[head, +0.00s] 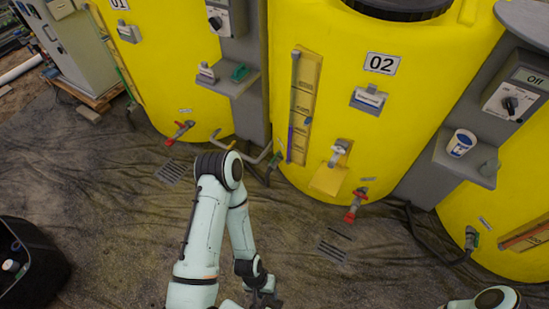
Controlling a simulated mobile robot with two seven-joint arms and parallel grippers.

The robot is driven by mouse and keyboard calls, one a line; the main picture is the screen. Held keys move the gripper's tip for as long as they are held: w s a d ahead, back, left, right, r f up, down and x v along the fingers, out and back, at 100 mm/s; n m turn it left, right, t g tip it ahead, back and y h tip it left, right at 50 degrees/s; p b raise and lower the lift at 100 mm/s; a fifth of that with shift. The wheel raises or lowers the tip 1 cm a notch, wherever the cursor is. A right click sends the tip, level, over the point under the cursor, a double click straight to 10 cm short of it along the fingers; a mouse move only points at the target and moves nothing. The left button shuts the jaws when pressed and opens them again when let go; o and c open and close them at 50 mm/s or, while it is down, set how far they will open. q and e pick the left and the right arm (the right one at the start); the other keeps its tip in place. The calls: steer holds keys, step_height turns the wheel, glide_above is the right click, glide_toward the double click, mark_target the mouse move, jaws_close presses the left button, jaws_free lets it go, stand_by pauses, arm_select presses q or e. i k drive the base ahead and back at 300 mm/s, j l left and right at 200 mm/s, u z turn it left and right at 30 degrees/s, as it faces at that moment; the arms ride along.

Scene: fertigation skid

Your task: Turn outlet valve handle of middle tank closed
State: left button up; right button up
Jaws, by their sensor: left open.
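The middle tank (430,75) is yellow and carries the label 02. Its outlet valve (360,192) sits low on the front, with a red handle (350,215) hanging down and slightly left. My left gripper (264,297) is at the bottom edge of the head view, below and left of that valve and well apart from it. It is open, small and partly cut off, and I see nothing held in it. Only a piece of my right arm shows at the lower right; its gripper is out of view.
The left tank (165,60) has its own red-handled valve (179,132), and the right tank another valve (471,238). Dark hoses and floor grates (331,252) lie below. A black bin (30,265) stands left.

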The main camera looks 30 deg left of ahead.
mark_target(273, 159)
steer(key=i+j+u, duration=0.35)
steer(key=j, duration=0.4)
steer(key=i+j+u, duration=0.35)
steer(key=i+j, duration=0.2)
steer(key=j, duration=0.15)
steer(key=i+j+u, duration=0.35)
steer(key=i+j, duration=0.15)
steer(key=i, duration=0.05)
